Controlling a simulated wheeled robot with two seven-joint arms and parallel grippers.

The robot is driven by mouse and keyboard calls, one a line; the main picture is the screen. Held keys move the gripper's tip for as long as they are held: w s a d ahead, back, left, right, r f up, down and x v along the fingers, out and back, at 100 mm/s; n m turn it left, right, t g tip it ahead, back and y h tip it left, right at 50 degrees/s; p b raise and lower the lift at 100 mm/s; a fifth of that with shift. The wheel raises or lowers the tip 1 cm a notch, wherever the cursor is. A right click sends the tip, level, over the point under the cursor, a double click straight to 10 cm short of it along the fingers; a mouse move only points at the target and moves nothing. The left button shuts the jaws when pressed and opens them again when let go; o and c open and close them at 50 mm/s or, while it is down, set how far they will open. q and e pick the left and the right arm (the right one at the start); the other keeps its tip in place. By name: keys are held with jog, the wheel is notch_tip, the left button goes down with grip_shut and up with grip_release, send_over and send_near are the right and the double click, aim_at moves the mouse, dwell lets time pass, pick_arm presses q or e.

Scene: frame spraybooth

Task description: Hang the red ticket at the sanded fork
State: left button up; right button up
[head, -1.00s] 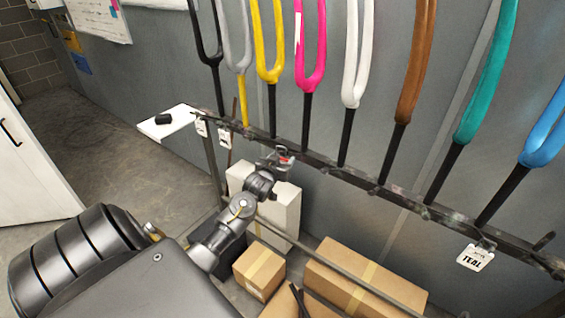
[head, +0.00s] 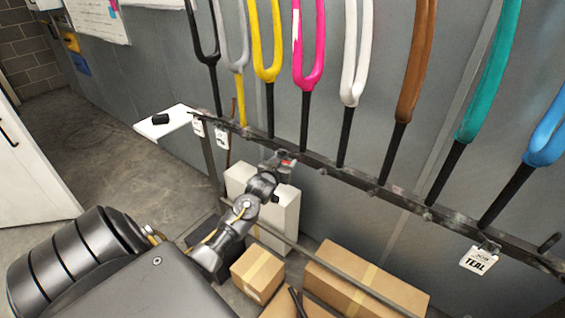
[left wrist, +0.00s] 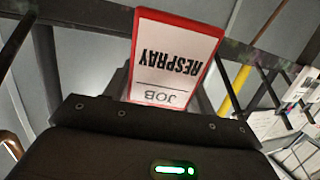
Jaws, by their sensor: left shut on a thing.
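The red ticket (left wrist: 172,60) is a white card with a red border, printed "RESPRAY JOB", upside down in the left wrist view. My left gripper (head: 281,161) is shut on it; in the head view only a small red bit of the ticket (head: 288,162) shows. The gripper is close to the rack rail (head: 325,169), near the foot of the pink fork (head: 309,75). Whether the ticket touches the rail cannot be told. The pink fork has a pale patch on its left leg, which looks like sanding. My right gripper is not in view.
Other forks hang along the rail, including a yellow fork (head: 266,70) and a white fork (head: 352,85). Cardboard boxes (head: 258,273) and a white box (head: 283,215) stand below.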

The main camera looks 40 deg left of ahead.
pick_arm(q)
jog(key=o, duration=1)
jog(key=shift+o, duration=0.2)
jog(key=shift+s+d, duration=0.15)
jog(key=shift+s, duration=0.3)
jog(key=b+v, duration=0.3)
jog(key=v, duration=0.7)
jog(key=shift+w+r, duration=0.1)
